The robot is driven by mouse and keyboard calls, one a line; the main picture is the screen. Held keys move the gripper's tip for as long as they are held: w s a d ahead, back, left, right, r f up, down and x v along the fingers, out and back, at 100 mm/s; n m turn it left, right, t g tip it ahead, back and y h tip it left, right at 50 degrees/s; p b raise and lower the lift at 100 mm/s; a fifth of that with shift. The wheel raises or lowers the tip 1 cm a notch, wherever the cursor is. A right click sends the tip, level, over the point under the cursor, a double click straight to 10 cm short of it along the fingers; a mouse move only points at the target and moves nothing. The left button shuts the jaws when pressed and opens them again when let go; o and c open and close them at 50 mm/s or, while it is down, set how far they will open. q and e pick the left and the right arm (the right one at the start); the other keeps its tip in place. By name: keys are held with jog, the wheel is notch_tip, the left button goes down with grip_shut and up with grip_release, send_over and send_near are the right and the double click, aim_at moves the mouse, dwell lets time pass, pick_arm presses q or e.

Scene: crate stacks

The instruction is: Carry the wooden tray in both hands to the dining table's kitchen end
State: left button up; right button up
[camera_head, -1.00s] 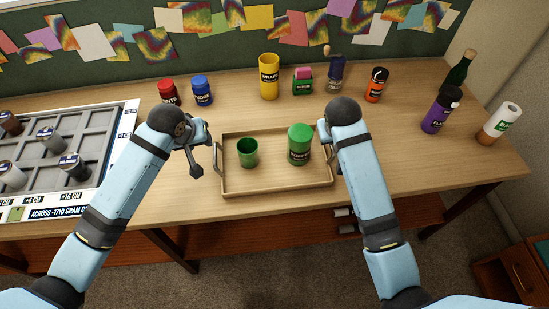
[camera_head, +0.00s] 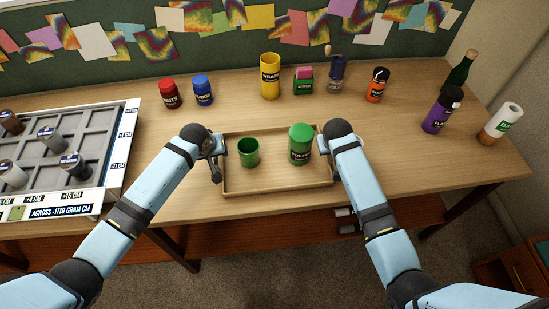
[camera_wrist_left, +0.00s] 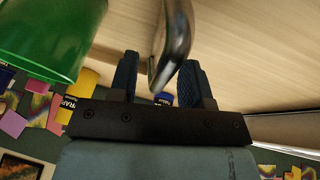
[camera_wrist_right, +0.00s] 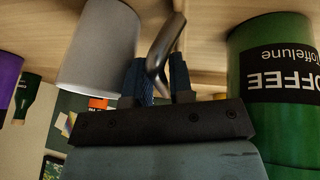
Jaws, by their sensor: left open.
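The wooden tray (camera_head: 278,190) lies on the desk with a green cup (camera_head: 249,153) and a green coffee jar (camera_head: 300,146) standing in it. The cup also shows in the left wrist view (camera_wrist_left: 45,35), and the jar in the right wrist view (camera_wrist_right: 275,95). My left gripper (camera_head: 216,160) is at the tray's left handle; in the left wrist view the metal handle (camera_wrist_left: 172,45) passes between its open fingers. My right gripper (camera_head: 330,145) is at the right handle; in the right wrist view its fingers close in on the metal handle (camera_wrist_right: 162,45) from both sides.
Behind the tray stand red (camera_head: 170,93) and blue (camera_head: 203,90) jars, a yellow canister (camera_head: 270,77) and an orange jar (camera_head: 376,85). A grey compartment board (camera_head: 110,140) lies left. A pale cylinder (camera_wrist_right: 100,45) stands near the right gripper. A purple bottle (camera_head: 440,112) stands right.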

pick_arm(q)
jog(key=shift+f, duration=0.15)
pick_arm(e)
jog(key=shift+f, duration=0.15)
pick_arm(q)
jog(key=c, duration=0.3)
pick_arm(e)
jog(key=c, duration=0.3)
pick_arm(q)
grip_shut()
pick_arm(e)
grip_shut()
pick_arm(q)
jog(key=shift+w, duration=0.1)
pick_arm(e)
jog(key=shift+w, duration=0.1)
